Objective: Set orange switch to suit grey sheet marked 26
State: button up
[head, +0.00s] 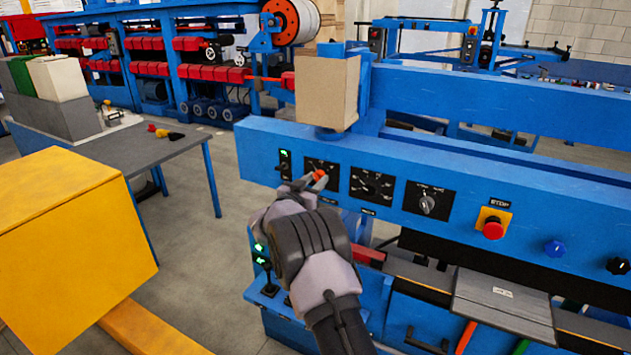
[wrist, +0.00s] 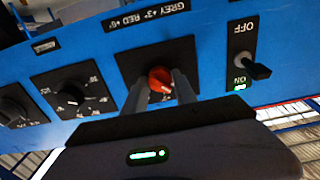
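The orange switch (head: 319,175) is a round knob on a black dial plate in the blue panel. In the wrist view the orange knob (wrist: 160,80) has a white pointer mark toward the lower right; its scale marks are mostly hidden. My gripper (head: 315,181) reaches it from the front. In the wrist view the gripper's fingers (wrist: 161,84) lie against both sides of the knob and look closed on it. A label strip (wrist: 155,19) reads upside down, with GREY +3° and a RED value. A grey sheet (head: 500,307) lies at the lower right; its small label is unreadable.
An ON/OFF toggle (wrist: 252,68) with a lit green lamp sits beside the switch. A black dial (head: 371,186), grey selector (head: 427,204) and red stop button (head: 493,228) line the panel.

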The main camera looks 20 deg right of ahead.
grip_shut()
jog(key=shift+f+m+b, duration=0.1)
jog(key=shift+m+b, duration=0.2)
jog(key=shift+b, duration=0.2)
jog(key=m+b, duration=0.6)
jog(key=b, duration=0.1)
jog(key=shift+m, duration=0.3)
jog(key=shift+m+b, duration=0.8)
